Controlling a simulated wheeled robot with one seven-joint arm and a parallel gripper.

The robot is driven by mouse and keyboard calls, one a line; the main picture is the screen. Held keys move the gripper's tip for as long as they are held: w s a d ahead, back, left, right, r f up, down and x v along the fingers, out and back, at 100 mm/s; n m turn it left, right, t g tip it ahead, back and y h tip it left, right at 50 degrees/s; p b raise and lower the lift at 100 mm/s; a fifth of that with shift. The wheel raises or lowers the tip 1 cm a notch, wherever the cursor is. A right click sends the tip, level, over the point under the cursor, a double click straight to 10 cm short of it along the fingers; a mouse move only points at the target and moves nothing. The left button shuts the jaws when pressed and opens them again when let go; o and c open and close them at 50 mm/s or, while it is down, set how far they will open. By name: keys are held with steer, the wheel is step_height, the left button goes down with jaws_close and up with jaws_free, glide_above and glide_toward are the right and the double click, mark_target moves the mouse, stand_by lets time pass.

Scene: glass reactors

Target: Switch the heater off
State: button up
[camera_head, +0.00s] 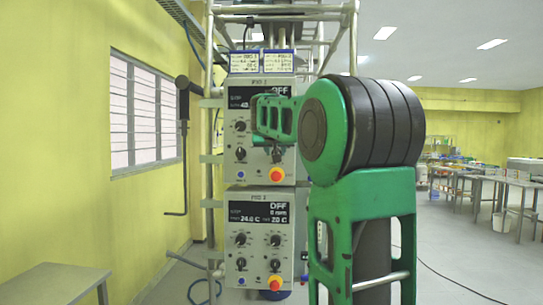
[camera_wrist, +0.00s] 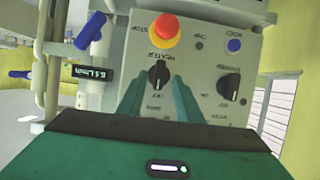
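The heater knob (camera_wrist: 159,74) is a black dial with a white pointer line on the grey control box. Its label is upside down in the wrist view. My gripper (camera_wrist: 157,86) is open, with its two teal fingers apart on either side of the knob; I cannot tell whether they touch it. The display's visible large text reads OFF, with other lines partly covered.
A red and yellow stop button (camera_wrist: 165,30) is close to the heater knob. Another black knob (camera_wrist: 228,86) and a blue button (camera_wrist: 234,45) sit beside it. A second control box (camera_head: 258,200) is below. Metal frame poles (camera_head: 209,130) stand alongside.

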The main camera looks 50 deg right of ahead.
steer(key=v, duration=0.9)
steer(key=shift+a, duration=0.15)
